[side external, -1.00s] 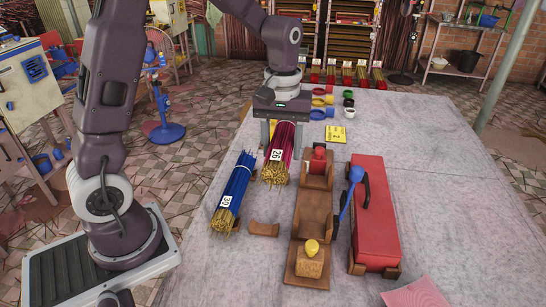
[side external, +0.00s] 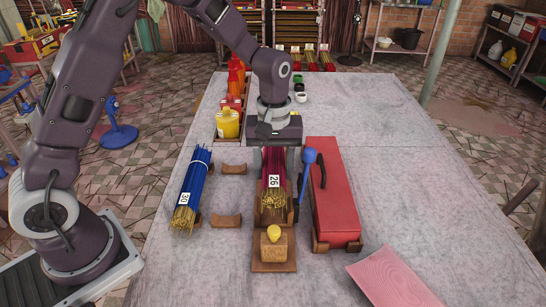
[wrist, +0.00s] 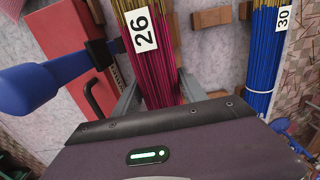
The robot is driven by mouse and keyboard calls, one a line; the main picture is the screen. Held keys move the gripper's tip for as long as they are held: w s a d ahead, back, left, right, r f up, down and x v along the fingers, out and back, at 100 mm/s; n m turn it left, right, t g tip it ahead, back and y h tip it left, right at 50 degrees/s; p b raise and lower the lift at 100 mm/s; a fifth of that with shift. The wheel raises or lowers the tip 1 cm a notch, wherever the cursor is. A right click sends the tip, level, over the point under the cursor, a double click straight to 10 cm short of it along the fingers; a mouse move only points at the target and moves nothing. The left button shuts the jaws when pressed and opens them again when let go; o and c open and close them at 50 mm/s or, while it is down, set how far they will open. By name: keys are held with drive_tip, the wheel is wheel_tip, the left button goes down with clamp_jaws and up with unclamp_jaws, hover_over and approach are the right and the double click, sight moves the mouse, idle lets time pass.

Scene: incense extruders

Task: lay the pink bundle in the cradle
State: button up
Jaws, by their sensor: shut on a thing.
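The pink bundle (side external: 273,165), a sheaf of thin sticks with pale yellow ends and a white "26" label, is between the two fingers of my gripper (side external: 273,160), which is shut on it. It lies lengthwise over the brown wooden cradle (side external: 258,215), in line with it. Whether it touches the cradle floor I cannot tell. A wooden block with a yellow knob (side external: 274,233) stands at the cradle's near end. In the wrist view the bundle (wrist: 160,75) runs away between my fingers. My gripper hides the cradle's far end.
A blue-knobbed lever (side external: 309,157) and a long red case (side external: 333,195) stand close on the right. A blue bundle (side external: 193,185) labelled "30" lies left, beside two empty wooden rests (side external: 227,221). Yellow and orange bottles (side external: 228,123) stand behind. The table's right is mostly clear.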

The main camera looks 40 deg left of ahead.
drive_tip(key=shift+f, duration=3.3)
drive_tip(key=o, duration=1)
drive_tip(key=shift+c, duration=0.2)
drive_tip(key=shift+r, duration=0.15)
drive_tip(key=shift+r, duration=3.9)
